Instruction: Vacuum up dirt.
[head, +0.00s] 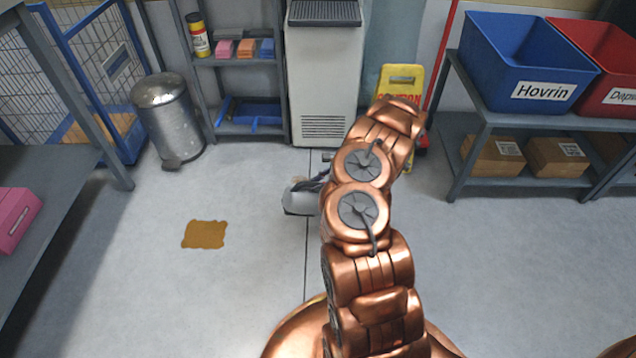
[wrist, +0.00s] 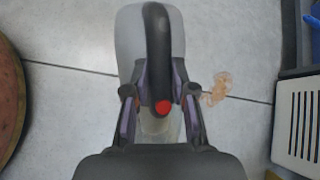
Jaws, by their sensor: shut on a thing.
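My gripper (wrist: 160,92) is shut on the black handle of a handheld vacuum (wrist: 130,45), with a finger on each side and a red button between them. In the head view the grey vacuum (head: 300,200) shows left of my arm, low over or on the floor; I cannot tell which. My arm hides part of the gripper there. A brown dirt patch (head: 205,234) lies on the open floor to the left of the vacuum. A fainter tan dirt patch (wrist: 218,88) lies right of the vacuum in the wrist view, on a floor seam.
A metal trash bin (head: 168,115) stands behind the brown patch. A grey vented cabinet (head: 325,85) and a yellow caution sign (head: 400,75) stand at the back. Shelves with a blue crate (head: 500,60) are at right. The floor between vacuum and brown patch is clear.

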